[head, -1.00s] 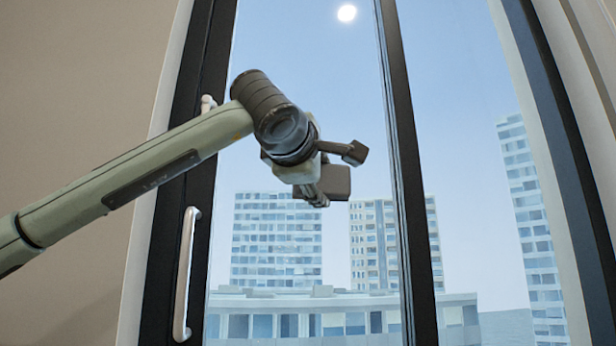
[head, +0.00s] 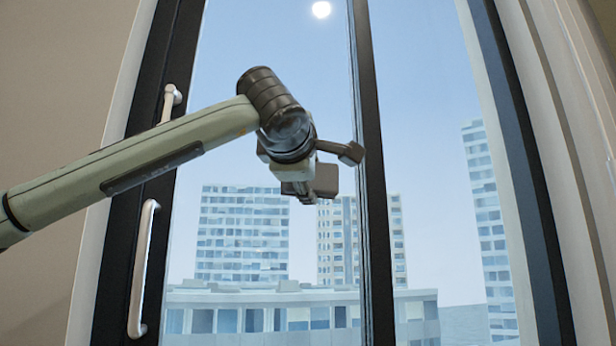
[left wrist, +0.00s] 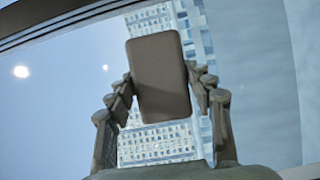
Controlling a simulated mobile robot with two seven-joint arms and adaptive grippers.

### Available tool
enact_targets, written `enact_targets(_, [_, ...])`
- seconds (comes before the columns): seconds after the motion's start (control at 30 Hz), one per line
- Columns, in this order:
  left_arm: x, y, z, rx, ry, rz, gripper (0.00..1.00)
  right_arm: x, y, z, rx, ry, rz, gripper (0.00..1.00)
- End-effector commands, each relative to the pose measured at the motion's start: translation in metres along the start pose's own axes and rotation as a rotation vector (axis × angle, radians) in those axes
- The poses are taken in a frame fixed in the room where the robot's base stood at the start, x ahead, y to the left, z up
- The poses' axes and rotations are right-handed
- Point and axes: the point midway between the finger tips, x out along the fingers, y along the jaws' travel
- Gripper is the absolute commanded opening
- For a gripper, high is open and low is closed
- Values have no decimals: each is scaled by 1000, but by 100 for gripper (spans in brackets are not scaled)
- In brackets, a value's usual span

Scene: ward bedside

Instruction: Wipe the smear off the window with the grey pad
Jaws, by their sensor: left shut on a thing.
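The window (head: 240,130) fills the middle of the head view, with tall buildings behind its glass. My left gripper (head: 312,186) is in front of the left pane, close to the dark upright between the panes. It is shut on the grey pad (head: 326,180), seen past the wrist. In the left wrist view the pad (left wrist: 160,78) is a rounded block between the fingers of my left gripper (left wrist: 163,90). I cannot tell whether the pad touches the glass. No smear can be made out on the glass. My right gripper is not in view.
A dark upright frame bar (head: 371,180) stands just right of the gripper. A white handle (head: 142,268) sticks out from the left frame, with another white fitting (head: 170,102) above it, near my arm. Pale curtain or wall (head: 560,150) borders the right side.

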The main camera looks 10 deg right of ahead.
Motion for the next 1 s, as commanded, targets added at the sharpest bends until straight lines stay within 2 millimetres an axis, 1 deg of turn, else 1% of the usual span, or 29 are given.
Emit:
enact_targets(0.3, [-8, -2, -28, -2, 5, 1, 24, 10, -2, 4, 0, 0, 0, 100])
enact_targets(0.57, [-12, -1, -36, -2, 5, 0, 24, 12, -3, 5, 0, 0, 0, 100])
enact_targets(0.83, [-21, -2, -58, -3, 7, 1, 24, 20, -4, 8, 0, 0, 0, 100])
enact_targets(1.0, [-25, -2, -64, -3, 5, 0, 24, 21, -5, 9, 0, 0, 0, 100])
